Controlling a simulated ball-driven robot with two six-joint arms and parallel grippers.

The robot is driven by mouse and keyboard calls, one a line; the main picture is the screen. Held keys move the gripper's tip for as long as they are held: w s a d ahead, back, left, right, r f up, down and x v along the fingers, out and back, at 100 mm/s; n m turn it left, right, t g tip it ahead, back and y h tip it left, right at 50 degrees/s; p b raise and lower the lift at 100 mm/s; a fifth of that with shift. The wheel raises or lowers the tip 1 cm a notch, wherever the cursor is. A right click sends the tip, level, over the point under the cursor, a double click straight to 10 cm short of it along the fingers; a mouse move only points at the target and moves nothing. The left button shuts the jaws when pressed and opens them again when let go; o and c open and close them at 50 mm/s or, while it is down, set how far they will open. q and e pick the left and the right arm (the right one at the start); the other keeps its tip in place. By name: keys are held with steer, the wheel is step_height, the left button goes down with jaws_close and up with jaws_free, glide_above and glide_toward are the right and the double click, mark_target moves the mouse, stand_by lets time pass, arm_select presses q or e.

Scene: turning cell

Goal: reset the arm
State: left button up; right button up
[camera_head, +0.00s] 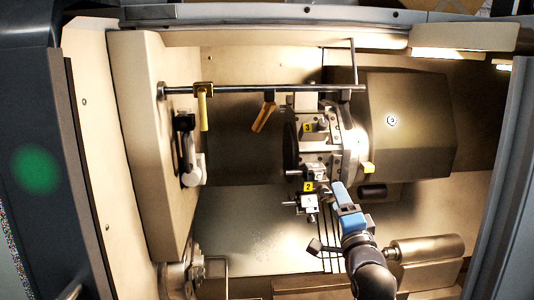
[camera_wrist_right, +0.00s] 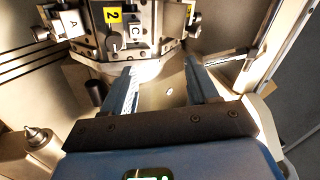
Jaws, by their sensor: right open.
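My right arm (camera_head: 370,272) reaches into the machine's work space from the bottom of the head view. Its blue right gripper (camera_head: 339,188) is just below and to the right of the tool turret (camera_head: 316,130). In the right wrist view the two blue fingers of the right gripper (camera_wrist_right: 161,78) stand wide apart with nothing between them. They point toward the turret's lower edge; I cannot tell whether they touch it. My left gripper does not show.
The turret carries toolholders, with yellow labels 2 (camera_head: 309,187) and 3 (camera_head: 307,128). A horizontal bar (camera_head: 240,88) with yellow handles crosses above. A grey cylinder (camera_head: 428,248) lies right of my arm. The lower middle floor (camera_head: 250,235) is open.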

steer(key=s+d+f+n+g+b, duration=0.1)
steer(key=s+f+n+b, duration=0.3)
steer(key=s+f, duration=0.7)
steer(key=s+f+n+g+b, duration=0.1)
steer(key=s+f+n+b, duration=0.4)
steer(key=s+f, duration=0.7)
steer(key=s+d+f+n+h+b, duration=0.1)
steer(key=s+f+n+b, duration=0.3)
steer(key=s+f, duration=0.7)
step_height(320, 180, down, 10)
steer(key=shift+s+d+f+n+g, duration=0.1)
steer(key=shift+s+d+n+g, duration=0.25)
steer(key=shift+n, duration=0.55)
steer(key=shift+w, duration=0.1)
